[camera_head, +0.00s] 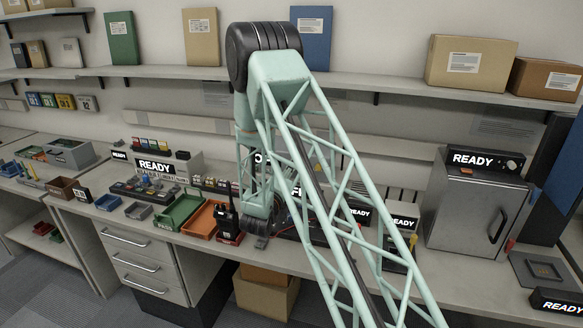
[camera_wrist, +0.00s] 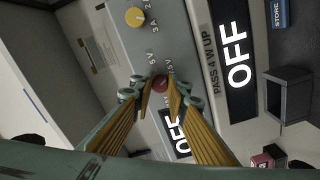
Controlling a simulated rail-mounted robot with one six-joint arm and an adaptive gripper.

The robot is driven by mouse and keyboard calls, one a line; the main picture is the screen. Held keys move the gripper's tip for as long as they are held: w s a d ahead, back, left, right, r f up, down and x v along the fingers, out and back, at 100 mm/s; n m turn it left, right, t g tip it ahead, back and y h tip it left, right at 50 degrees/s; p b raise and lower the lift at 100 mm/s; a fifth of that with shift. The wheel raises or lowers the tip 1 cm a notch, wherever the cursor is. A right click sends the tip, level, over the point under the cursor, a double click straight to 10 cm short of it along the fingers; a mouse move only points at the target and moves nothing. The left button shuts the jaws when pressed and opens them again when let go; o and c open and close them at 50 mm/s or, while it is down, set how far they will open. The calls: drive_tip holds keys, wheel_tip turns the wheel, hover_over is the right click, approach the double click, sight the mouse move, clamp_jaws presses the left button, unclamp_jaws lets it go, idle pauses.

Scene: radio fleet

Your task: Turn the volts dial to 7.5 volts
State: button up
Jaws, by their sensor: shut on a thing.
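In the wrist view, a dark red dial (camera_wrist: 161,83) sits on a grey panel (camera_wrist: 118,32) between the tips of my gripper (camera_wrist: 160,90). The fingers are shut on the dial, one on each side. I cannot make out the dial's pointer. A yellow dial (camera_wrist: 135,17) with amp labels is on the same panel. In the head view my arm hides the dials and the panel.
A large display (camera_wrist: 236,65) beside the panel reads OFF, and a smaller OFF display shows behind my fingers. In the head view, a black radio (camera_head: 227,218) and orange tray (camera_head: 203,219) stand left of my arm. A grey cabinet (camera_head: 470,215) stands at the right.

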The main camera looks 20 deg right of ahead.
idle(0.4)
drive_tip(key=o, duration=0.8)
drive_tip(key=shift+o, duration=0.2)
drive_tip(key=shift+s, duration=0.1)
drive_tip(key=v, duration=1.2)
drive_tip(key=shift+r, duration=0.15)
